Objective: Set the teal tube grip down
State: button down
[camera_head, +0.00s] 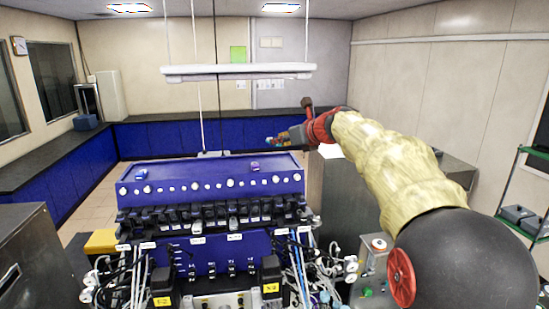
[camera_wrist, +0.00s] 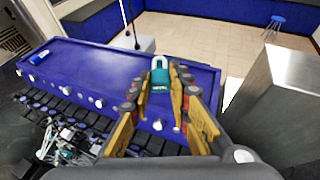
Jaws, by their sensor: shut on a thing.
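The teal tube grip (camera_wrist: 160,80) has a teal body with pale lettering and a grey loop on its far end. It sits between the yellow fingers of my gripper (camera_wrist: 161,89), which is shut on it. In the head view my gripper (camera_head: 283,139) is small, held out beyond the back right of the blue bioreactor unit (camera_head: 205,176). In the wrist view the grip overlaps the far edge of the unit's blue top (camera_wrist: 100,72). I cannot tell its exact height above that top.
A small blue block (camera_head: 141,174) lies at the left of the unit's top, and a purple one (camera_head: 255,167) at its right. Cables and tubes crowd the unit's front. A grey metal cabinet (camera_wrist: 275,100) stands to the right. A hanging light (camera_head: 238,71) is overhead.

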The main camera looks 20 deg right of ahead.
jog(key=w+f, duration=0.2)
jog(key=w+d+f, duration=0.1)
jog(key=f, duration=0.2)
jog(key=shift+w+d, duration=0.1)
jog(key=shift+w, duration=0.3)
jog(key=f, duration=0.3)
jog(key=shift+w+d+p, duration=0.15)
jog(key=shift+w+p, duration=0.15)
jog(key=shift+p, duration=0.1)
jog(key=shift+f, duration=0.4)
jog(key=shift+f+b, duration=0.3)
jog(key=shift+f, duration=0.1)
jog(key=shift+f, duration=0.15)
